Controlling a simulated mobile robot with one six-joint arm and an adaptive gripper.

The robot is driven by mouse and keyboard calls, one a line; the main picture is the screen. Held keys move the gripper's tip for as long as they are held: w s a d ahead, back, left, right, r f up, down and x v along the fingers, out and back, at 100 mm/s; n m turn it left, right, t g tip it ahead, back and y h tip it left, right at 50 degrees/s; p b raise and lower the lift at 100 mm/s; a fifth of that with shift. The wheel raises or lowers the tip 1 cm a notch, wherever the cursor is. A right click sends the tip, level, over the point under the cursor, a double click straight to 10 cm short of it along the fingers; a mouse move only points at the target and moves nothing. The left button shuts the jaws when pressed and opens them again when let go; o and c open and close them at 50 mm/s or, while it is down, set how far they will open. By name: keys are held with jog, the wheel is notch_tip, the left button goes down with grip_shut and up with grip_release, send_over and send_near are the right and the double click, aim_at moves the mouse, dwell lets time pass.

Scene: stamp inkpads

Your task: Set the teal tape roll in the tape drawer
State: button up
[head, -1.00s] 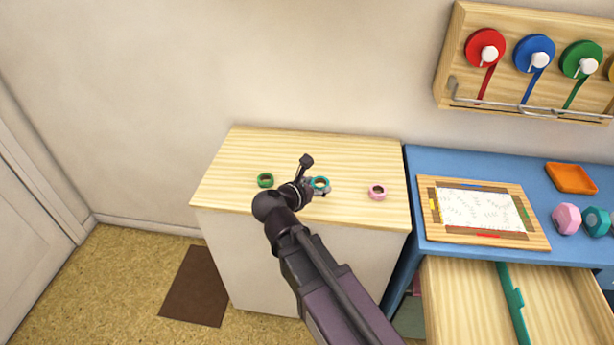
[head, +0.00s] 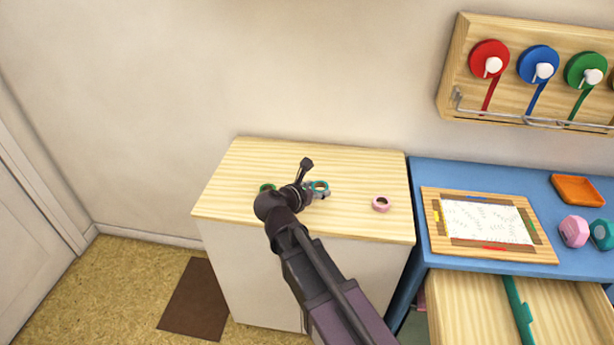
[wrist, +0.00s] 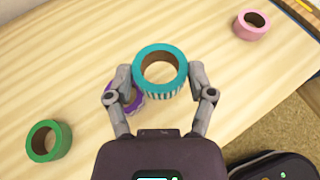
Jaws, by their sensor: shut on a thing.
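The teal tape roll (wrist: 160,86) with a striped side is between the two fingers of my gripper (wrist: 160,78) in the wrist view, its opening facing up. My gripper is shut on it above the pale wooden cabinet top. The teal roll also shows in the head view (head: 320,193), beside my gripper. A wooden drawer (head: 465,300) with a teal divider (head: 519,310) is pulled open under the blue table at the lower right. The frame edge cuts off part of this drawer.
A purple roll (wrist: 134,104) lies partly hidden below the teal roll and left finger. A green roll (wrist: 36,151) is at left and a pink roll (head: 381,204) at right on the cabinet top (head: 270,155). A framed board (head: 440,238) lies on the blue table (head: 430,175).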

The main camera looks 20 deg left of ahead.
jog(key=b, duration=0.1)
send_over(306, 175)
jog(key=s+d, duration=0.1)
jog(key=s, duration=0.1)
jog(key=shift+s+f, duration=0.15)
jog(key=shift+f, duration=0.4)
jog(key=shift+f, duration=0.1)
jog(key=shift+d+f+b, duration=0.1)
jog(key=shift+f+b, duration=1.55)
jog(key=shift+b, duration=0.1)
jog(key=shift+f, duration=0.15)
jog(key=o, duration=0.8)
jog(key=shift+s+r, duration=0.15)
jog(key=shift+r, duration=0.1)
jog(key=p+v, duration=0.4)
jog(key=v, duration=0.7)
jog(key=shift+s+r+p, duration=0.15)
jog(key=shift+s+p, duration=0.15)
jog(key=shift+s, duration=0.05)
